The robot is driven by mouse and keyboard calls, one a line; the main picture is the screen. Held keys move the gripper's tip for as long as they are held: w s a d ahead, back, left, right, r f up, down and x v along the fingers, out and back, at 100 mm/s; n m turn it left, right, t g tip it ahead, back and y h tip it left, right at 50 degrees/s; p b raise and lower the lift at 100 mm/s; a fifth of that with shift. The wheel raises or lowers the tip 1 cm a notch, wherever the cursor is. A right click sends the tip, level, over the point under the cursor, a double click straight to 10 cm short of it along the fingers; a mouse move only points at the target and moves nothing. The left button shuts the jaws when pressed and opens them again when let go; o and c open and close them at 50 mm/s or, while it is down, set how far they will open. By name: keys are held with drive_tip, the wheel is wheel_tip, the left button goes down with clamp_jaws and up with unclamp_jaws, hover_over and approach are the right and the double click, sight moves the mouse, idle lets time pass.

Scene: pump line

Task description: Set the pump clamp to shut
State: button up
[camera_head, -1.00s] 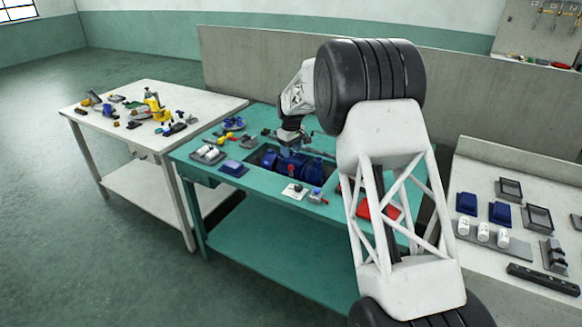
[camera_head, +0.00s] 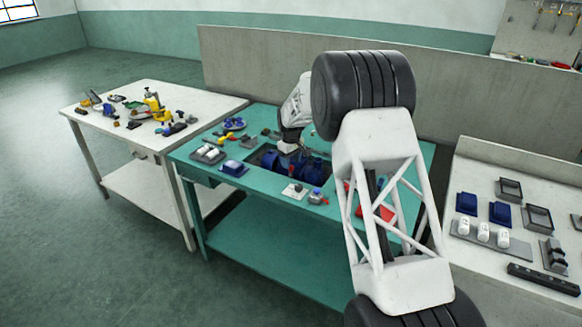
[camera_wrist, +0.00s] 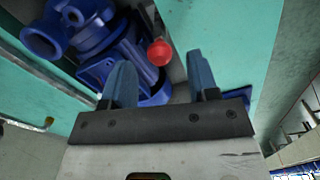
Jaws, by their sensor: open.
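The blue pump (camera_wrist: 92,38) sits in the sunken well of the teal bench. In the head view the pump (camera_head: 314,168) is partly hidden by my arm. A red ball knob (camera_wrist: 159,52), apparently the clamp's handle end, shows beside the pump in the wrist view. My gripper (camera_wrist: 161,68) is open, with one finger on each side of the knob in the picture. I cannot tell whether the knob lies at finger depth. The rest of the clamp is hidden, so its position is unclear. In the head view my gripper (camera_head: 288,147) is low over the pump well.
Small parts and blue blocks (camera_head: 233,168) lie on the teal bench (camera_head: 262,187) around the well. A red item (camera_head: 376,211) is partly behind my arm. A white table with tools (camera_head: 150,120) stands left, and another bench with trays (camera_head: 500,237) right.

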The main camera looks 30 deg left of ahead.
drive_tip(key=shift+f, duration=1.35)
clamp_jaws()
